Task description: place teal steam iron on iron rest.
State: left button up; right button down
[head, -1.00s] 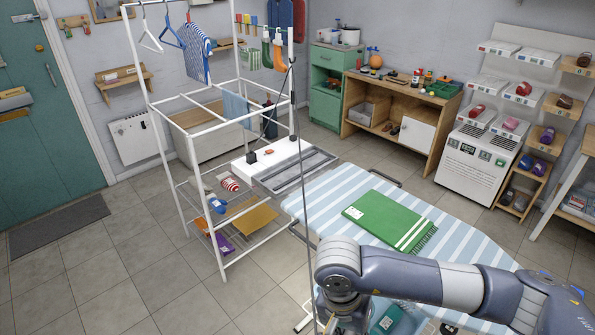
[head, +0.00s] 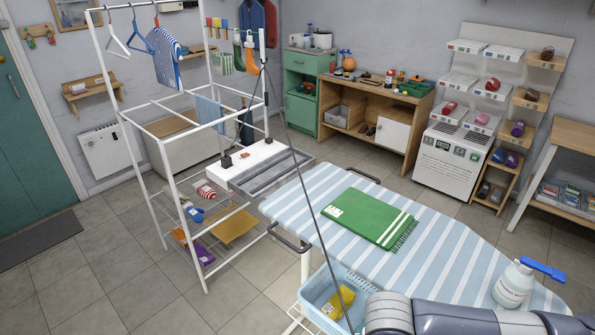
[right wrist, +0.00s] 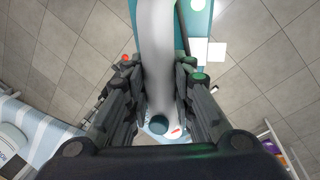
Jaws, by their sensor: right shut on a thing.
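My right gripper (right wrist: 162,85) is shut around the pale grey handle of the teal steam iron (right wrist: 157,40) in the right wrist view. The iron's teal body shows beyond the handle, with grey floor tiles behind. In the head view only my right arm shows at the bottom right; its gripper and the iron are out of frame. A grey framed tray beside a white panel (head: 240,164), at the far left end of the striped ironing board (head: 440,235), looks like the iron rest. It appears empty. My left gripper is in neither view.
A folded green towel (head: 368,218) lies on the board. A white spray bottle (head: 513,285) stands at its right end. A pale blue basket (head: 318,292) with a yellow item sits below the near edge.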

aim_at(275, 170)
jog(key=i+j+z, duration=0.25)
jog(key=j+z, duration=0.25)
jog(key=j, duration=0.15)
jog(key=i+j+z, duration=0.15)
jog(key=j+z, duration=0.15)
jog(key=i+j, duration=0.1)
jog(key=j, duration=0.45)
jog(key=i+j+z, duration=0.15)
jog(key=j, duration=0.95)
jog(key=i+j, duration=0.1)
jog(key=j, duration=0.9)
jog(key=i+j+z, duration=0.1)
jog(key=j, duration=0.4)
